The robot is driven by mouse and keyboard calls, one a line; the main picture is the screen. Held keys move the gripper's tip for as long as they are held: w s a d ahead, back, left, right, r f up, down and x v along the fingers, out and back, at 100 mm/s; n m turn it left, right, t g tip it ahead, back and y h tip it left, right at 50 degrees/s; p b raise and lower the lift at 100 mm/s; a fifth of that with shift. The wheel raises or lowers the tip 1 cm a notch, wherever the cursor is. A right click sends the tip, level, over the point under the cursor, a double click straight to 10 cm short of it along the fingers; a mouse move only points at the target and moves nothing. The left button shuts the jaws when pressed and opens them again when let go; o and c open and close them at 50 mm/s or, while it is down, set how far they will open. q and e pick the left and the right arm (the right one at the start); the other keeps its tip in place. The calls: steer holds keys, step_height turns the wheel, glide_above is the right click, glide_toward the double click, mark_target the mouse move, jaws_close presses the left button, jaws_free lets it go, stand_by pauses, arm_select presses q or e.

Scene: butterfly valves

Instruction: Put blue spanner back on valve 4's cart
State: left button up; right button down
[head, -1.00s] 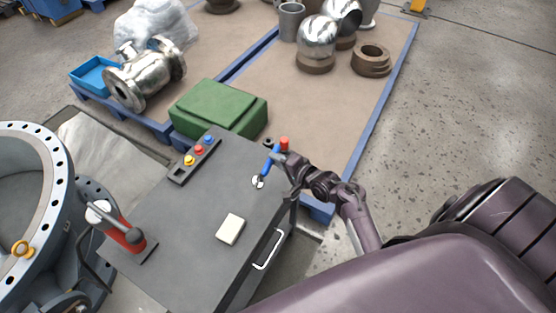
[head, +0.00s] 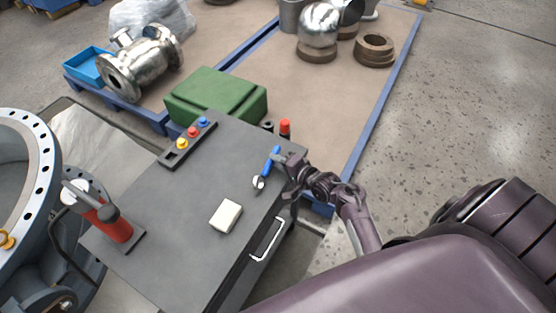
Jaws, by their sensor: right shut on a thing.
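The blue spanner (head: 272,161) has a blue handle and a silver head. It is over the right side of the dark grey cart top (head: 185,210); I cannot tell whether it touches the surface. My right gripper (head: 279,160) is shut on the spanner's handle, with the wrist at the cart's right edge. A large grey flanged valve body (head: 28,165) stands left of the cart; its number is not readable. My left gripper is not in view.
The cart bears a rack with coloured knobs (head: 188,143), a pale block (head: 226,216), a red hand tool (head: 113,222) and a red-capped item (head: 285,128). A green case (head: 215,95) sits beyond. Open floor (head: 460,110) lies right.

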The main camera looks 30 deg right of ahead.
steer(key=shift+r, duration=0.1)
steer(key=c, duration=1.3)
jaws_free()
steer(key=shift+o, duration=0.2)
steer(key=shift+s, duration=0.1)
steer(key=v, duration=0.7)
steer(key=shift+s+r+p, duration=0.2)
steer(key=shift+s+p, duration=0.1)
